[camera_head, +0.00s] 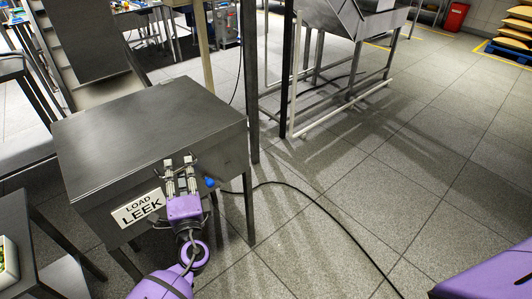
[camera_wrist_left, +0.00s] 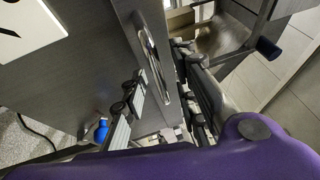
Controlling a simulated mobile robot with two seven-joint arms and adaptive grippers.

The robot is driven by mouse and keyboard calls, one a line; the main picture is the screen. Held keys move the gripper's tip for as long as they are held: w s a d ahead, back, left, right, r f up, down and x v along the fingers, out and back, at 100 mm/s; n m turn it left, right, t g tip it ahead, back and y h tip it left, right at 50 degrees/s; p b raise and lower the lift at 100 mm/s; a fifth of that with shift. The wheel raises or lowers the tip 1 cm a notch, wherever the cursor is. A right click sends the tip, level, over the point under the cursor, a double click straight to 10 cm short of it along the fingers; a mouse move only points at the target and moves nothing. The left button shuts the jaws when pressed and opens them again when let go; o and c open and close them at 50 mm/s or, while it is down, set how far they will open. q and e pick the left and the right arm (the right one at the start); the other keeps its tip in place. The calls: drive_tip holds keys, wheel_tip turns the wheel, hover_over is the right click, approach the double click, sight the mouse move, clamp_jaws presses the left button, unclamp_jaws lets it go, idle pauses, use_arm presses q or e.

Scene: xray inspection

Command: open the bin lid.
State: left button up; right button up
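The bin (camera_head: 222,165) is a dark grey metal box with a flat lid (camera_head: 140,120) lying closed on top. My left gripper (camera_head: 180,164) is at the bin's front, right of the sign, just below the lid's edge. In the left wrist view a shiny bar handle (camera_wrist_left: 152,55) on the bin lies between the spread fingers. Whether a finger touches it, I cannot tell. My right gripper is out of view.
A blue knob (camera_head: 210,183) sits right of my left gripper. A sloped chute (camera_head: 85,45) rises behind the bin. A metal frame stand (camera_head: 345,75) is at the back. A black cable crosses open tiled floor (camera_head: 390,170) on the right.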

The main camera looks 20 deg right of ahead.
use_arm(q)
drive_tip(key=shift+w, duration=0.45)
drive_tip(key=shift+c, duration=0.6)
clamp_jaws()
drive_tip(key=shift+r, duration=0.1)
